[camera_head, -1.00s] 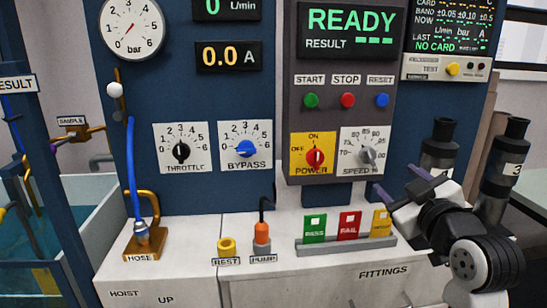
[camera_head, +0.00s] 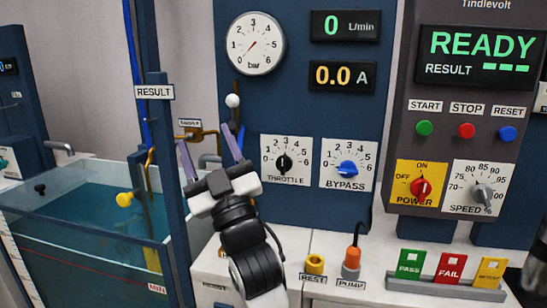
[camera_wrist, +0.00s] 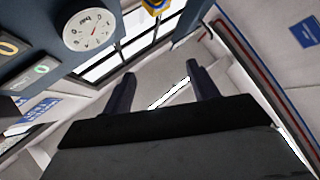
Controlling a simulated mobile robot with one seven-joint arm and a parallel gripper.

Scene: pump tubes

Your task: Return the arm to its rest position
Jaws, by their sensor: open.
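My gripper (camera_head: 211,153) is in front of the blue panel in the head view, left of the throttle dial, with its two purple fingers pointing up and apart. It is open and nothing is between the fingers. In the wrist view the two dark fingers of my gripper (camera_wrist: 158,88) stand apart with empty space between them. My arm reaches up from the bench's front edge. It hides the hose and its holder in the head view.
A throttle dial (camera_head: 285,163), bypass dial (camera_head: 347,169) and pressure gauge (camera_head: 255,43) are on the panel. The orange pump plug (camera_head: 352,260), yellow rest ring (camera_head: 315,264) and colored cards (camera_head: 451,267) are on the bench.

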